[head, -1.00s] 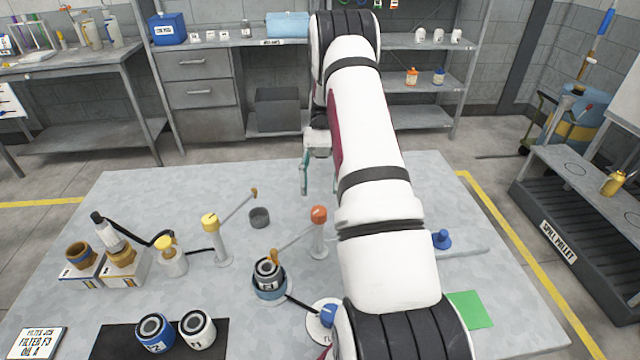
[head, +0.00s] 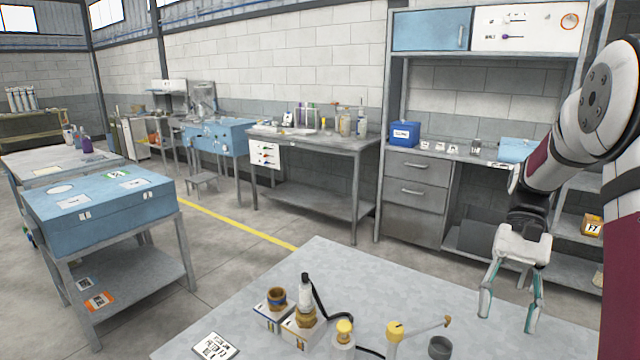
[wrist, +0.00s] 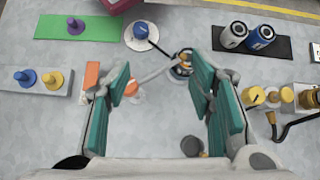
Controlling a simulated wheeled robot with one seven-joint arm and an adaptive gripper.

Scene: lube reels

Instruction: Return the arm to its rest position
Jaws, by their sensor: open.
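My gripper (head: 512,300) hangs at the right of the head view, below my white and dark red arm, with its two green fingers apart. The fingers point down over the far part of the grey worktable (head: 320,285) and touch nothing that I can see.
Yellow-topped pumps (head: 393,335), boxed jars (head: 305,320) and a small grey cup (head: 440,347) stand on the worktable. The wrist view shows blue and white filters (wrist: 260,38) on a black mat, a green mat (wrist: 100,27) and coloured knobs (wrist: 50,78).

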